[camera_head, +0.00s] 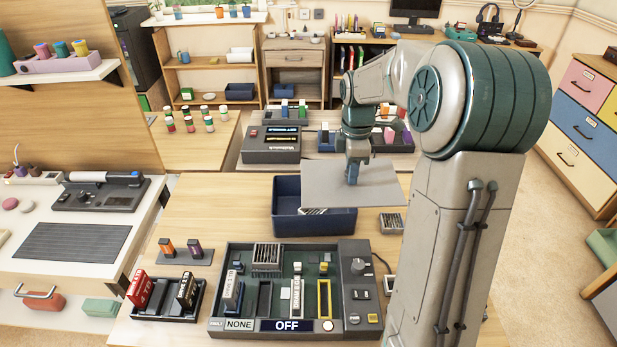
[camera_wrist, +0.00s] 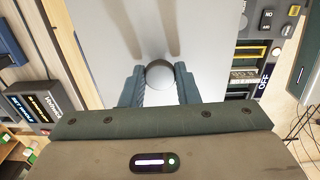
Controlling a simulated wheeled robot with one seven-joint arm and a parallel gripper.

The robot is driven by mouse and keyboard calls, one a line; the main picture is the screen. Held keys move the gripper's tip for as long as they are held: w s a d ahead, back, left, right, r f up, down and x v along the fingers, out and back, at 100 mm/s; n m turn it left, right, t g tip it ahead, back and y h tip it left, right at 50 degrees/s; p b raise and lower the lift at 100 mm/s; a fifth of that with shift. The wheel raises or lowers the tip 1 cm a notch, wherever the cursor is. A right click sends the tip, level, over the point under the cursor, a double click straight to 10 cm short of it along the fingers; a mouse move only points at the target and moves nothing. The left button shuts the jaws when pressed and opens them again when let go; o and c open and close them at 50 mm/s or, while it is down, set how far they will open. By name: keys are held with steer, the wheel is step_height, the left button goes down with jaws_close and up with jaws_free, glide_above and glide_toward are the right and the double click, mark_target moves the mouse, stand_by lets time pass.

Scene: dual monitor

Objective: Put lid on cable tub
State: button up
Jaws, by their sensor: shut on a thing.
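The lid is a flat grey rectangular plate (camera_head: 322,188) with a round knob (camera_wrist: 159,74). My gripper (camera_head: 352,178) points down and is shut on the knob, one finger on each side of it; it also shows in the wrist view (camera_wrist: 159,84). The lid is held roughly level above the dark blue cable tub (camera_head: 312,226) and off to its right and back. The tub's front wall and left part show, with some striped contents at its rim. The lid hides the tub's back right part, and the gap between them is hard to judge.
In front of the tub stands a device board (camera_head: 228,322) with an "OFF" display, slots and modules. A black holder (camera_head: 165,314) is at its left, and a small vented block (camera_head: 391,223) is right of the tub. A grey device (camera_head: 270,155) sits behind. Bare table lies left of the tub.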

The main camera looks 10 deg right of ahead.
mark_target(314, 161)
steer(key=w+a+f, duration=0.2)
steer(key=w, duration=0.1)
steer(key=w+a+f+p, duration=0.1)
steer(key=w+a+f, duration=0.1)
steer(key=w+a, duration=0.1)
steer(key=w+a+f, duration=0.2)
steer(key=w, duration=0.1)
steer(key=shift+a+f+p, duration=0.2)
steer(key=shift+f+p, duration=0.45)
steer(key=shift+f, duration=1.7)
steer(key=shift+f, duration=0.1)
steer(key=shift+f, duration=0.15)
steer(key=o, duration=1)
steer(key=shift+c, duration=0.2)
steer(key=shift+w, duration=0.1)
